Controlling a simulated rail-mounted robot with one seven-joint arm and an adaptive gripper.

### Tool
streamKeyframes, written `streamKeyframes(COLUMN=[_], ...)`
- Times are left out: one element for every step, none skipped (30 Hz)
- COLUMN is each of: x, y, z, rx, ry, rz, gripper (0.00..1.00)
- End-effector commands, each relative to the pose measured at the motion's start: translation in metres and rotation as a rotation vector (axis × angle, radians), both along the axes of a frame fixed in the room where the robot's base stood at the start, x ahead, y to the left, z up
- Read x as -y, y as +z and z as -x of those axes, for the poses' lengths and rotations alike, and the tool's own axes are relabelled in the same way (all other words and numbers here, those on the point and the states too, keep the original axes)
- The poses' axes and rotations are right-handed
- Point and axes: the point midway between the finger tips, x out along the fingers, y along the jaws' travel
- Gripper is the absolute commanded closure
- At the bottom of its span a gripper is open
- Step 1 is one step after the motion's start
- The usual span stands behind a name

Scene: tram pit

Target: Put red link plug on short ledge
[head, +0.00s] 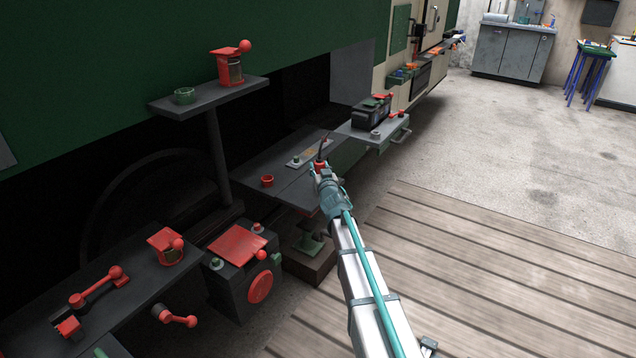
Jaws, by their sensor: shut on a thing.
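My gripper (321,171) is at the far end of my arm, near the middle of the head view. It is shut on a small red piece, which seems to be the red link plug (320,164); the fingers hide most of it. A thin dark piece stands up just behind it. The gripper is over or beside the right edge of a dark middle ledge (240,172); contact cannot be told. A small dark ledge (205,96) on a post is at upper left, and a grey ledge (359,134) lies beyond the gripper. Which one is the short ledge is not clear.
A red cup (267,181) and a light plate (304,159) are on the middle ledge. The upper ledge bears a green ring (184,95) and a red-topped lantern-like device (231,65). A black box (371,113) occupies the grey ledge. Wooden boards (480,270) at right are clear.

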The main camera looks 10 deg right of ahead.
Motion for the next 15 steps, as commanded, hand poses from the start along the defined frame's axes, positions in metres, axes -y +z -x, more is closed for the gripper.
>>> streamKeyframes(x=[-0.001, -0.002, -0.004, -0.004, -0.004, -0.004, -0.004, -0.004, -0.004, -0.004, -0.004, -0.004, -0.004, -0.004, -0.004], y=[-0.005, -0.008, -0.013, -0.017, -0.023, -0.028, -0.032, -0.035, -0.038, -0.039, -0.04, -0.04, -0.04, -0.039, -0.039], z=[-0.003, -0.005, -0.008, -0.009, -0.007, -0.007, -0.007, -0.007, -0.007, -0.006, -0.006, -0.006, -0.006, -0.006, -0.006], rx=[0.0, 0.0, 0.0, 0.0, -0.001, -0.001, -0.001, -0.001, -0.001, 0.0, 0.0, 0.0, 0.0, 0.001, 0.001], ry=[0.001, 0.001, 0.001, 0.001, 0.001, 0.001, 0.001, 0.001, 0.001, 0.001, 0.001, 0.001, 0.001, 0.001, 0.001], rz=[0.0, -0.001, -0.002, -0.001, -0.002, -0.001, -0.001, -0.002, -0.001, 0.0, -0.001, -0.001, -0.001, -0.001, -0.001], gripper=[0.98, 0.98, 0.98, 0.98, 0.98, 0.98, 0.98, 0.98, 0.98, 0.98, 0.98, 0.98, 0.98, 0.98, 0.98])
